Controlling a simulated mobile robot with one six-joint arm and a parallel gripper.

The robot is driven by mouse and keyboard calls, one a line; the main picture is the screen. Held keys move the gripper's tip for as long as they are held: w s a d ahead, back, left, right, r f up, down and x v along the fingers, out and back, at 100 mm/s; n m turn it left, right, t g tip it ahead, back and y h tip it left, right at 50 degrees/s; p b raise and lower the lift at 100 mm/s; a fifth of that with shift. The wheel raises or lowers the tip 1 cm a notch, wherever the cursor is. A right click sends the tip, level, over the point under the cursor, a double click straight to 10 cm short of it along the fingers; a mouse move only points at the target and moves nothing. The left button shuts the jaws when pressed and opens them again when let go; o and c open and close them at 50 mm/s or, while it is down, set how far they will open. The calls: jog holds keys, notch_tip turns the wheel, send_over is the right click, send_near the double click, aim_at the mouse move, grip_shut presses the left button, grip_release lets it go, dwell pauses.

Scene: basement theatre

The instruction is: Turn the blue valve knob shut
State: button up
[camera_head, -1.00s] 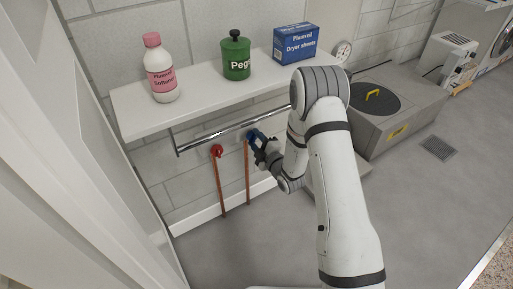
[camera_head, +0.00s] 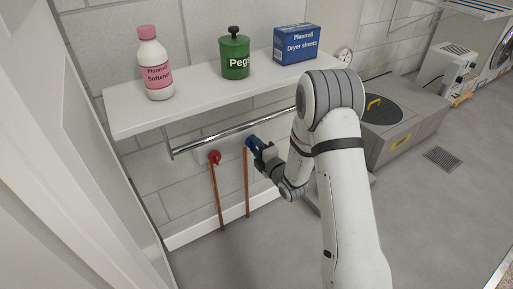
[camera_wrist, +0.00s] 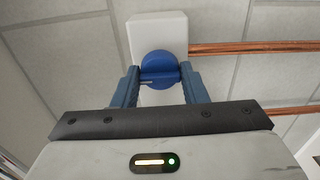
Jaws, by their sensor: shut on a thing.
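The blue valve knob (camera_wrist: 160,69) sits on a white wall block (camera_wrist: 157,30) in the wrist view. My gripper (camera_wrist: 158,77) has one blue finger on each side of the knob and is shut on it. In the head view my gripper (camera_head: 257,146) reaches the wall just below the chrome rail, and the blue knob (camera_head: 250,141) shows only in part at its tip. A copper pipe (camera_head: 246,183) runs down from the blue knob. How far the knob is turned cannot be told.
A red valve knob (camera_head: 214,157) with its own copper pipe is close on the left. The chrome rail (camera_head: 235,131) and white shelf (camera_head: 190,97) are above, bearing a softener bottle (camera_head: 155,65), a green peg pot (camera_head: 234,54) and a blue box (camera_head: 297,44).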

jog(key=o, duration=1)
jog(key=p+v, duration=0.1)
jog(key=v, duration=0.6)
jog(key=shift+s+d+p, duration=0.25)
jog(key=shift+s+p, duration=0.05)
